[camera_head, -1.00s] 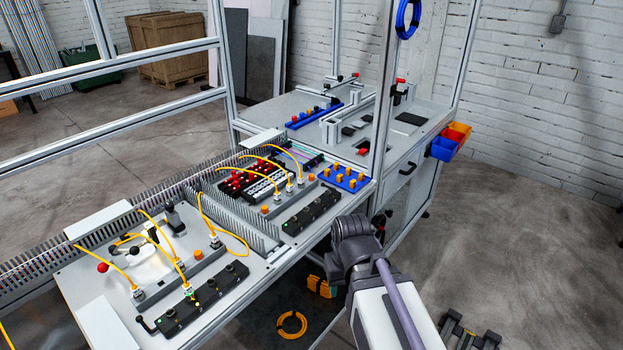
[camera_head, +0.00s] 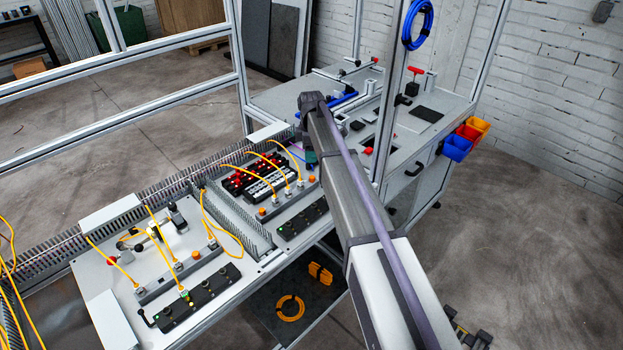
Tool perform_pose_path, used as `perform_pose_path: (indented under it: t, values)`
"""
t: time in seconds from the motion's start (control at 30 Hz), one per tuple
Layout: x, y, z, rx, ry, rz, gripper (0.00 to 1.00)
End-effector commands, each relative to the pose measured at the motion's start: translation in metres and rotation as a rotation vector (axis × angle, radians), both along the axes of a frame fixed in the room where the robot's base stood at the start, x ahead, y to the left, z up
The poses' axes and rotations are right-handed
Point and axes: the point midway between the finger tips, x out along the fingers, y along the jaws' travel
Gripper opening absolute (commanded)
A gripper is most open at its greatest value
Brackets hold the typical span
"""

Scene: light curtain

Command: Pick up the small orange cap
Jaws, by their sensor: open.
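Small orange caps sit on the grey workbench panels: one on the left panel (camera_head: 196,254), one near the middle (camera_head: 262,211), and one farther right (camera_head: 312,179). I cannot tell which one the task means. My arm crosses the view from the bottom right to a joint above the bench's right end. My gripper is hidden behind the arm, so its fingertips do not show. The blue tray with orange caps seen earlier is also hidden behind my arm.
Yellow cables (camera_head: 227,229) arch over the panels near the caps. An upright aluminium post (camera_head: 393,100) stands close beside my arm. A blue cable coil (camera_head: 417,25) hangs on the frame. Orange and blue bins (camera_head: 457,147) hang at the right bench. Floor at right is open.

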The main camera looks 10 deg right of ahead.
Motion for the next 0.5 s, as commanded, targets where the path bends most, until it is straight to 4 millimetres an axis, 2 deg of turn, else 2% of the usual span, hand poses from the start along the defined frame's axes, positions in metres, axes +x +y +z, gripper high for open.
perform_pose_path:
  t: [0.03,0.2,0.4,0.5]
  values:
    - [0.0,0.0,-0.015,0.0,0.0,-0.001,0.52]
    - [0.0,0.0,-0.051,0.0,0.0,-0.002,0.52]
    - [-0.001,0.0,-0.055,0.0,0.0,-0.003,0.52]
    - [-0.001,-0.001,-0.069,0.0,0.0,-0.003,0.52]
